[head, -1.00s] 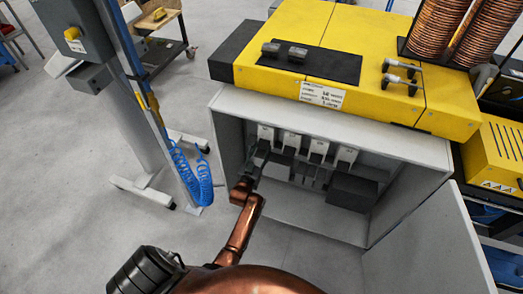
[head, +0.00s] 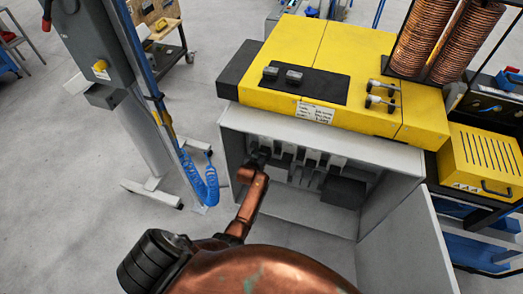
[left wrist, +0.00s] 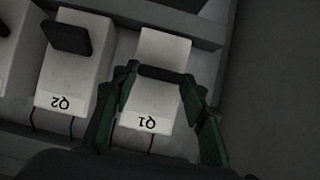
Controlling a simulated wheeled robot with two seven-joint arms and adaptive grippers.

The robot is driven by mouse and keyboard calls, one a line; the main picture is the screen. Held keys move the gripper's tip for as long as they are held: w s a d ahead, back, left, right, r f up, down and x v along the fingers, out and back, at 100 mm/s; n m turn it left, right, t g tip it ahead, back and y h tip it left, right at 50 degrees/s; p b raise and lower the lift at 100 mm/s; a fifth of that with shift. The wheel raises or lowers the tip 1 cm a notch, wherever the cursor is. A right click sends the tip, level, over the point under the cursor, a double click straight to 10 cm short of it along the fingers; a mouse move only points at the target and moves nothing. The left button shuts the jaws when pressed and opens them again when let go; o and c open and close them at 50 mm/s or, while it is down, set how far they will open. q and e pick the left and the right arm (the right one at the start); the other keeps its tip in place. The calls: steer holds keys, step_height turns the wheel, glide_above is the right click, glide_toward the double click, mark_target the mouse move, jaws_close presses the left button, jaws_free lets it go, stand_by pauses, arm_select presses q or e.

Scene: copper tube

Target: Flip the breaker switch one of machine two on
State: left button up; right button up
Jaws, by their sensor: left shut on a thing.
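The open grey cabinet (head: 395,190) under a yellow machine top (head: 340,75) holds a row of white breakers with dark levers. My left gripper (head: 259,158) reaches in at the leftmost breaker. In the left wrist view this breaker, labelled Q1 (left wrist: 148,124), appears upside down. The gripper's fingers (left wrist: 160,77) stand either side of its dark lever (left wrist: 162,71) and are shut on it. The breaker Q2 (left wrist: 68,85) stands to the left there, its dark lever (left wrist: 66,38) sticking up. My right gripper is not in view.
The cabinet's open door (head: 415,240) stands at the lower right. A grey post with a coiled blue hose (head: 202,180) stands left of the cabinet. A dark block (head: 342,192) sits inside, right of the breakers.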

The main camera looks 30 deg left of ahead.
arm_select(q)
steer(key=r+g+p, duration=0.1)
steer(key=p, duration=0.2)
steer(key=shift+w+a+r+g+h, duration=0.1)
steer(key=shift+w+r+g+h, duration=0.2)
steer(key=shift+r+g, duration=0.1)
steer(key=shift+w+r+g+h+p, duration=0.2)
steer(key=shift+g+h+p, duration=0.1)
steer(key=shift+g+p, duration=0.8)
steer(key=o, duration=1.2)
steer(key=shift+c, duration=0.2)
steer(key=shift+r, duration=0.1)
steer(key=v, duration=1.1)
steer(key=shift+s+r, duration=0.3)
